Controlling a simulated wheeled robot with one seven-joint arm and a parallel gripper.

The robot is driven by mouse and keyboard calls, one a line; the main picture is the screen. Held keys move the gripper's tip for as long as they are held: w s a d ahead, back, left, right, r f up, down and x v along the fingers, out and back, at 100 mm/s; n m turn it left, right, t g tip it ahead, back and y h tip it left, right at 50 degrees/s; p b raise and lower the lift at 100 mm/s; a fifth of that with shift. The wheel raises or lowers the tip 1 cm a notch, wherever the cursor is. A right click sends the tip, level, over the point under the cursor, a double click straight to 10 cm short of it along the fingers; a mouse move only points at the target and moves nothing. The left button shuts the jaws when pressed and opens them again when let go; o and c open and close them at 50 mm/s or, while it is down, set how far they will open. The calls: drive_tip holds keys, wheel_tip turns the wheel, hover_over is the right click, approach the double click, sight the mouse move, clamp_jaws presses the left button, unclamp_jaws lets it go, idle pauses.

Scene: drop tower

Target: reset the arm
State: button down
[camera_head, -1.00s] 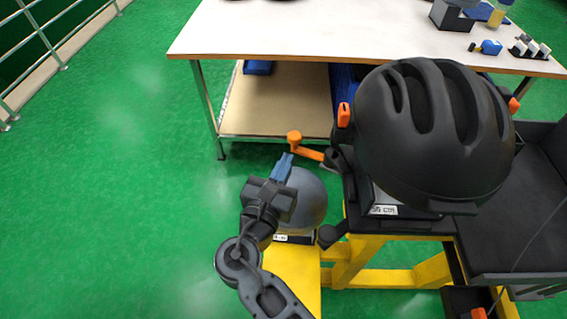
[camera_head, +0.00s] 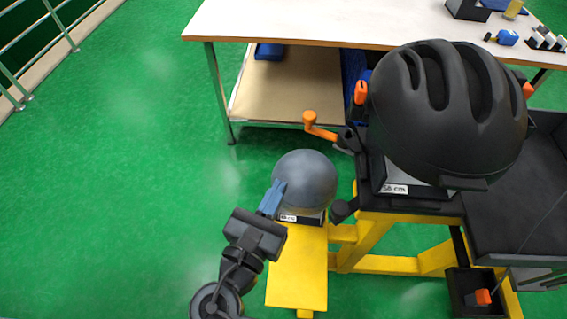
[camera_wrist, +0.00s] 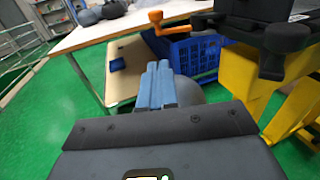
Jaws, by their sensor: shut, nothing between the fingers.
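My gripper (camera_head: 273,197) is in the lower middle of the head view, its blue fingers together and empty. It is just left of a grey dome (camera_head: 306,180) that sits on a yellow stand (camera_head: 298,268); whether they touch cannot be told. In the wrist view the blue fingers (camera_wrist: 156,88) point toward the table, side by side, with the grey dome (camera_wrist: 188,92) partly hidden behind them.
A black helmet (camera_head: 445,115) sits on a yellow-framed rig at right, with an orange-handled lever (camera_head: 318,127) on its left. A white-topped table (camera_head: 300,22) stands behind; a blue crate (camera_wrist: 195,54) is below it. Green floor (camera_head: 110,200) at left is open.

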drive_tip(key=shift+s, duration=0.1)
drive_tip(key=s+d+f+m+g+y, duration=0.3)
drive_tip(key=s+d+f+m, duration=0.25)
drive_tip(key=d, duration=0.35)
drive_tip(key=s+d+f+m+g+y, duration=0.2)
drive_tip(key=s+d+f+m, duration=0.2)
drive_tip(key=s+d+f, duration=0.35)
drive_tip(key=s+d+r+m+t, duration=0.1)
drive_tip(key=s+d+r+m, duration=0.1)
drive_tip(key=s+r+m, duration=0.3)
drive_tip(key=s+d+r+m+t, duration=0.1)
drive_tip(key=s+d+r+m, duration=0.2)
drive_tip(key=s+r+m, duration=0.3)
drive_tip(key=s+d+r+m+t+y, duration=0.1)
drive_tip(key=s+d+r+m, duration=0.2)
drive_tip(key=r+m, duration=0.7)
drive_tip(key=shift+s+r+m, duration=0.25)
drive_tip(key=shift+s+m, duration=0.5)
drive_tip(key=shift+s, duration=0.4)
